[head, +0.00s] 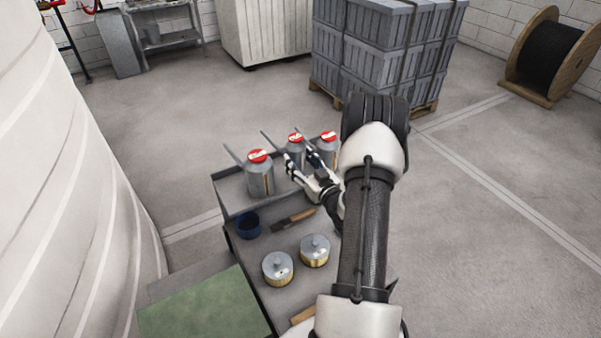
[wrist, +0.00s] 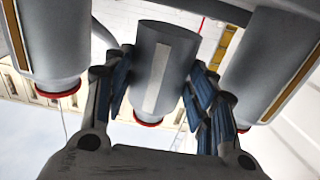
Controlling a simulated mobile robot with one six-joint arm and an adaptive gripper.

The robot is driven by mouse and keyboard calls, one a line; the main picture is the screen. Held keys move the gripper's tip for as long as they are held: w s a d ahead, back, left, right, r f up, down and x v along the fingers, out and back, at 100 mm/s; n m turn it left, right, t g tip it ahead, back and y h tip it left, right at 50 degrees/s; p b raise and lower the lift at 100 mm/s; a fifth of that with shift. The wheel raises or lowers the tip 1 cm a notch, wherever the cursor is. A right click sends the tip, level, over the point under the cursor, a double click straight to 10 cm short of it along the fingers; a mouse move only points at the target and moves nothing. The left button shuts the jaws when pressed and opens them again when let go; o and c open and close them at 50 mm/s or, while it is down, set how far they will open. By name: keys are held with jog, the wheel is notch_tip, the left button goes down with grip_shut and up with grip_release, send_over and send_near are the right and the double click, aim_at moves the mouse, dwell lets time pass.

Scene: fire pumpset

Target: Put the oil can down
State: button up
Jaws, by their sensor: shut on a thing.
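Three grey oil cans with red tops and thin spouts are grouped at the far end of a dark cart (head: 262,262). My gripper (head: 304,163) is shut on the middle can (head: 295,150), with a finger on each side of its body. In the wrist view, which is upside down, the held can (wrist: 152,65) with a pale stripe is between the blue finger pads. The left can (head: 260,178) and the right can (head: 328,146) stand close on either side. I cannot tell whether the held can's base touches the tray.
A blue cup (head: 248,226), a brush (head: 293,220) and two brass-coloured tins (head: 278,268) (head: 315,250) are on the cart nearer me. A large white tank (head: 70,200) is at the left. Strapped grey crates (head: 380,60) stand behind. The floor right of my arm is clear.

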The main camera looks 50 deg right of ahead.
jog(key=shift+f+b, duration=0.4)
jog(key=shift+f, duration=1.55)
jog(key=shift+f, duration=0.1)
jog(key=shift+f+b, duration=0.15)
jog(key=shift+b, duration=0.15)
jog(key=o, duration=1.3)
jog(key=shift+s+r+p, duration=0.1)
jog(key=shift+r+p, duration=0.2)
jog(key=shift+p, duration=0.1)
jog(key=p+v, duration=0.1)
jog(key=v, duration=1.1)
jog(key=shift+f, duration=0.1)
